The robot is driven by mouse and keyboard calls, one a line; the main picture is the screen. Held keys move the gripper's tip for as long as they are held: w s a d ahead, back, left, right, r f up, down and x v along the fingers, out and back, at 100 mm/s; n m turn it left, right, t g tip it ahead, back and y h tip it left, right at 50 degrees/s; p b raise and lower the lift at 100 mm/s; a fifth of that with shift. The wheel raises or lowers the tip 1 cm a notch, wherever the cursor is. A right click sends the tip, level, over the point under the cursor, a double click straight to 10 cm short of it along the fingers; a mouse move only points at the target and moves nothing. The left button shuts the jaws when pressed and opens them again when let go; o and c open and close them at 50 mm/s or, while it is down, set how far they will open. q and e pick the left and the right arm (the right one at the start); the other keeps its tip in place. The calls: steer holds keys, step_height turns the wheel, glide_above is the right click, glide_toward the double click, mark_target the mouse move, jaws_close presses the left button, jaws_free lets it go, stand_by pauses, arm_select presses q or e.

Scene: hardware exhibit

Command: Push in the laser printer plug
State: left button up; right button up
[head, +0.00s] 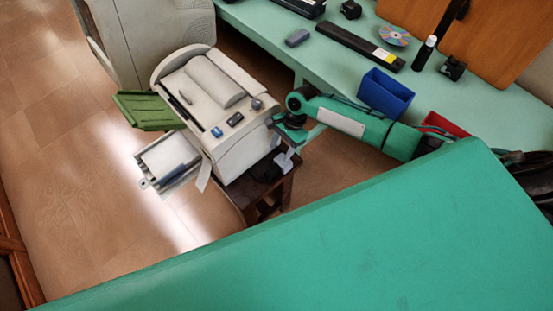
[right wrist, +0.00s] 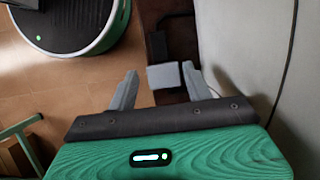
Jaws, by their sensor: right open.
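The beige laser printer (head: 215,110) stands on a small dark wooden stand (head: 262,205). My right gripper (head: 286,160) points down beside the printer's right side. In the right wrist view my right gripper (right wrist: 160,72) is open. A small grey block (right wrist: 166,77), which looks like the plug, shows between its fingers, nearer the right one, which partly covers it. I cannot tell whether a finger touches it. A black connector or adapter (right wrist: 157,44) with a dark cable lies just beyond it. Any socket opening is hidden. My left gripper is not in view.
The printer's pale side wall (right wrist: 262,60) rises close to the right finger. A green table (head: 465,100) holds a blue bin (head: 385,93), a red bin (head: 443,124) and a long black bar (head: 360,45). The tiled floor left of the printer is open.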

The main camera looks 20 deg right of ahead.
steer(key=shift+v, duration=1.95)
steer(key=shift+a, duration=0.1)
